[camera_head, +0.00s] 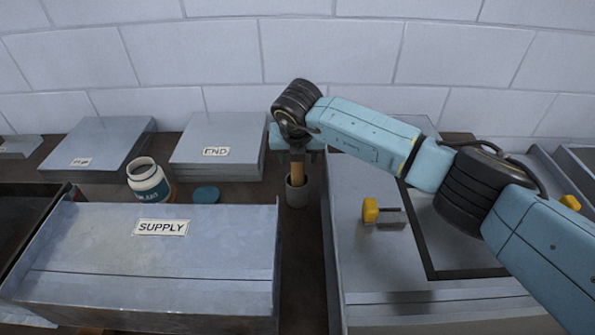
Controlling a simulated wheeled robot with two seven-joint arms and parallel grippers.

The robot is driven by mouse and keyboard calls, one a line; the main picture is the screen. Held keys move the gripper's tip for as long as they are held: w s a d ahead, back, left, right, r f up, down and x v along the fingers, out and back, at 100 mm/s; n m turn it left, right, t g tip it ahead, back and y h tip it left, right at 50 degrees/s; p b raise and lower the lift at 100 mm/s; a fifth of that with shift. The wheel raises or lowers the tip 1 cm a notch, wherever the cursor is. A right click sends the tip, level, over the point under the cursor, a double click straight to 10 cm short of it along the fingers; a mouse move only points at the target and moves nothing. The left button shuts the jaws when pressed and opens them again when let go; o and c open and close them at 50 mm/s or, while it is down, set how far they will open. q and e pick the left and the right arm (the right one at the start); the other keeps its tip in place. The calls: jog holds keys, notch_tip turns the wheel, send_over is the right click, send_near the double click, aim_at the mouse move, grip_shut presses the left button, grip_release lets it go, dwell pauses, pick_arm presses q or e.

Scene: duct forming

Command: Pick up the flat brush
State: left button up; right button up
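A brush (297,172) with a wooden handle stands upright in a small grey cup (297,194) near the middle of the view. Its upper end is hidden by my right gripper. My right gripper (296,146) comes in from the right and is directly above the cup, pointing down at the top of the brush. Its fingers are mostly hidden behind the wrist, so I cannot tell whether they close on the handle. My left gripper is not in view.
A white jar (148,182) with a teal label stands open, with a teal lid (206,195) beside it. A metal SUPPLY duct (150,262) fills the front left. An END panel stack (217,155) lies behind. A yellow clamp (371,210) sits on the metal at right.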

jog(key=c, duration=1.1)
